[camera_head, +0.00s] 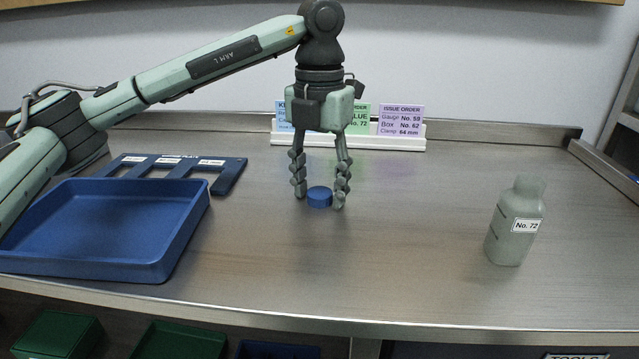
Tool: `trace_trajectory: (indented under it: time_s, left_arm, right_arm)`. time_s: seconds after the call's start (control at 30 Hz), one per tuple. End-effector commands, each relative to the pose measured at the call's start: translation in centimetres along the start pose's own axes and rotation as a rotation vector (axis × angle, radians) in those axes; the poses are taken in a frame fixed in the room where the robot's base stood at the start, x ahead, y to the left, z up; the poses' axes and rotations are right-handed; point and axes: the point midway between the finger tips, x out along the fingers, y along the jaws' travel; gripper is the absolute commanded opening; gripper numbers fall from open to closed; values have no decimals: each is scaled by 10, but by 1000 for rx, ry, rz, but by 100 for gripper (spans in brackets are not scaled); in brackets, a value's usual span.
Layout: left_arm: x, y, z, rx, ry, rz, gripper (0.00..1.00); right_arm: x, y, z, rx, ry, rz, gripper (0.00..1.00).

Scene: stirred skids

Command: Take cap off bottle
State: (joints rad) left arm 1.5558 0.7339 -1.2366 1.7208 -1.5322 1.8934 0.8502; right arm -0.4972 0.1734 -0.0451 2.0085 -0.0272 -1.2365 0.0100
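The grey-green bottle (515,228) with a "No. 72" label stands on the bench at the right. No differently coloured cap shows on its neck (529,185). A small round blue cap (320,198) sits on the bench top near the middle. My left gripper (320,202) points straight down over the cap, with its fingers apart on either side. The right finger overlaps the cap's edge in the picture; I cannot tell whether either finger touches it. My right gripper is not in view.
A blue tray (192,222) stands at the left, with a dark blue slotted plate (228,177) behind it. A white holder (412,142) with order cards, including a purple one (400,120), stands at the back. The bench between cap and bottle is clear.

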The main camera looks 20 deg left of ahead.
Motion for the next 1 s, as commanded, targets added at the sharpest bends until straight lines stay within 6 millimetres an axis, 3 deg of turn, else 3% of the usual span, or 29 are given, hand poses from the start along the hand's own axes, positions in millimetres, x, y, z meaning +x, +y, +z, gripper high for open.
trace_trajectory:
  time_s: [0.37, 0.43, 0.77, 1.0]
  left_arm:
    - [-3, 0, 0, 0, 0, 0, 54]
    - [-8, 0, 0, 0, -2, 0, 54]
    - [-79, 0, 1, 0, -4, 0, 54]
    - [-116, 0, 0, 0, -2, 1, 54]
  right_arm:
    - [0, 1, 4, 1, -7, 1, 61]
    - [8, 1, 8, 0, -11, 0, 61]
    - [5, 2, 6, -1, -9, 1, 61]
    - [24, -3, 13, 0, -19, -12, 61]
